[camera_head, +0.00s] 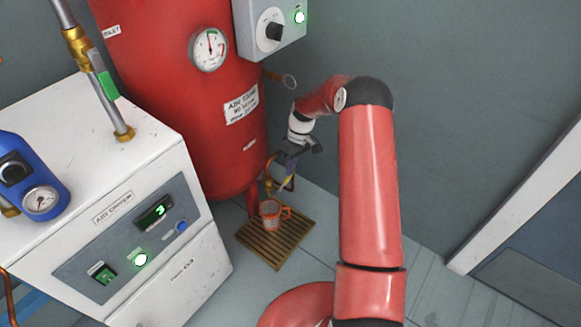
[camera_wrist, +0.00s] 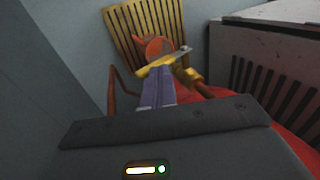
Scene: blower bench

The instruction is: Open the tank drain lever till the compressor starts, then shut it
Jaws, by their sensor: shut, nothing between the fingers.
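The red air tank (camera_head: 170,80) stands behind the air dryer, with its drain piping low on its right side. In the wrist view a yellow-and-metal drain lever (camera_wrist: 156,66) lies across the tips of my gripper (camera_wrist: 157,78); a brass fitting (camera_wrist: 192,77) sits to its right. My gripper (camera_head: 287,174) is shut and empty, pointing down beside the drain. I cannot tell whether its tips touch the lever or how far the lever is turned. An orange cup (camera_head: 269,214) stands below, partly hidden in the wrist view.
The cup is on a slatted grate (camera_head: 262,250). A gauge (camera_head: 209,49) on the tank has its needle pointing up. The switch box (camera_head: 258,30) has a knob and a lit green lamp (camera_head: 299,17). The white air dryer (camera_head: 150,210) stands left; floor at right is clear.

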